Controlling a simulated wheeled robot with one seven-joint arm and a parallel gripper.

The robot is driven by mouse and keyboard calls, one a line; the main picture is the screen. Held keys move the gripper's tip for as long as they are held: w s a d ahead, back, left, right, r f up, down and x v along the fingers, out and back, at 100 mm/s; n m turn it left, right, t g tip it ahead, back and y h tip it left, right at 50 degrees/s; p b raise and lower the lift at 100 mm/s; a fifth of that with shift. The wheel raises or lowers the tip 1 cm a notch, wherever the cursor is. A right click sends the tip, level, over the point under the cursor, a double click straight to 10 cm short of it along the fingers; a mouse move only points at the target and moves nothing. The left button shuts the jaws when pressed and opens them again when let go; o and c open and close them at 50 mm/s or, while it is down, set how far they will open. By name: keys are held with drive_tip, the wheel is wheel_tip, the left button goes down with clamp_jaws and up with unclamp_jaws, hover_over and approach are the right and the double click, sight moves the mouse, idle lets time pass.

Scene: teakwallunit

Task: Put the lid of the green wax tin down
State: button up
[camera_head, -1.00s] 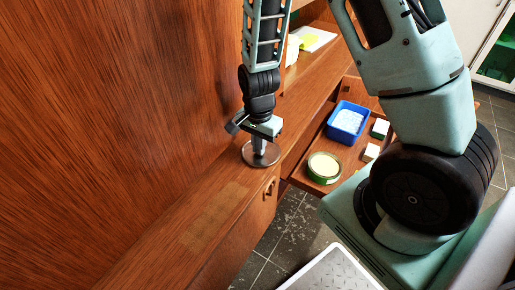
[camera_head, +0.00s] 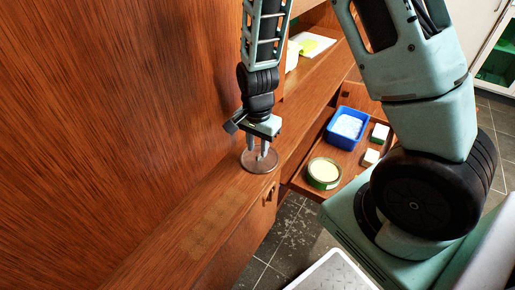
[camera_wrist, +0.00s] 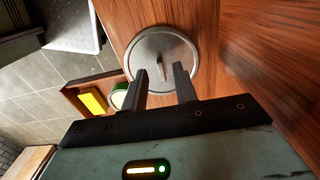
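The lid (camera_head: 262,168) is a round metal disc lying flat on the wooden ledge. In the wrist view the lid (camera_wrist: 150,43) shows a thin upright grip at its middle. My gripper (camera_head: 258,152) is right over the lid, pointing down. In the wrist view my gripper (camera_wrist: 161,70) has its two fingers apart, one on each side of the grip, with gaps visible. The green wax tin (camera_head: 324,173) stands open in the drawer, showing pale wax. Part of the tin (camera_wrist: 118,98) shows in the wrist view, partly behind a finger.
A paper with a yellow-green patch (camera_head: 312,44) lies farther back on the ledge. The ledge's front part is clear; a tall wooden panel rises on its left.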

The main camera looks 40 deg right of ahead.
sight(257, 155)
wheel_tip(257, 155, up, 9)
drive_tip(key=p, duration=0.3)
drive_tip(key=s+a+r+n, duration=0.6)
drive_tip(key=s+a+n, duration=0.2)
drive_tip(key=s+n, duration=0.1)
drive_tip(key=s+a+r+n, duration=0.6)
drive_tip(key=s+a+n, duration=0.2)
drive_tip(key=n, duration=0.4)
drive_tip(key=shift+s+a+y, duration=0.3)
drive_tip(key=shift+s, duration=0.6)
wheel_tip(257, 155, up, 22)
drive_tip(key=p, duration=2.3)
drive_tip(key=shift+r, duration=0.2)
drive_tip(key=shift+f, duration=0.1)
